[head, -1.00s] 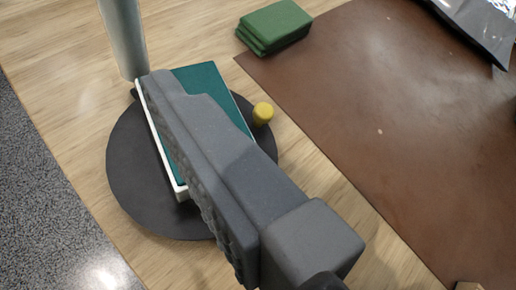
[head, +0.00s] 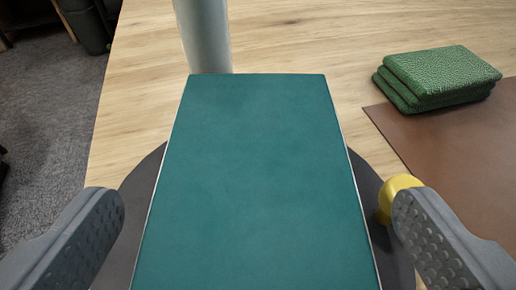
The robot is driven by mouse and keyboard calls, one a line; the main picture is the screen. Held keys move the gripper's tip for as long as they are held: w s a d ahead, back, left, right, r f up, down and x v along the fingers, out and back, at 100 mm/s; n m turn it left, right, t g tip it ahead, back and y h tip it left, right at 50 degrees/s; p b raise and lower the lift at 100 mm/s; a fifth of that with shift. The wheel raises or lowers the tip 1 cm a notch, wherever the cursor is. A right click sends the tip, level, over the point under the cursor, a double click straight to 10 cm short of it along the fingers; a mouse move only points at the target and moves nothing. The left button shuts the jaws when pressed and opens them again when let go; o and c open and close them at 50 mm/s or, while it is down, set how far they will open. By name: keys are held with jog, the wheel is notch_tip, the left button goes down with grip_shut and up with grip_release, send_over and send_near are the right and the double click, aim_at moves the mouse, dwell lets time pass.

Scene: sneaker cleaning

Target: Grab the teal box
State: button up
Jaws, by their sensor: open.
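The teal box (head: 255,180) fills the middle of the head view, with its flat teal top facing me and thin white edges along its sides. It rests over a round dark disc (head: 140,200) on the wooden table. My gripper (head: 255,215) is open, with one grey ridged finger on each side of the box. Gaps show between both fingers and the box, so neither finger touches it. The near end of the box runs out of the bottom of the picture.
A yellow knob (head: 397,196) sits close by the right finger. A pale grey post (head: 203,36) stands just behind the box. Stacked green cloths (head: 440,76) lie at the right, by a brown mat (head: 455,150). Bare wooden table (head: 300,45) shows behind; grey floor lies left.

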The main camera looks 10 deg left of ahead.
aim_at(258, 186)
jog(key=shift+b+x, duration=0.35)
jog(key=shift+x, duration=2.35)
jog(key=shift+a+r, duration=0.1)
jog(key=c, duration=1.2)
jog(key=shift+c, duration=0.5)
jog(key=shift+r, duration=0.1)
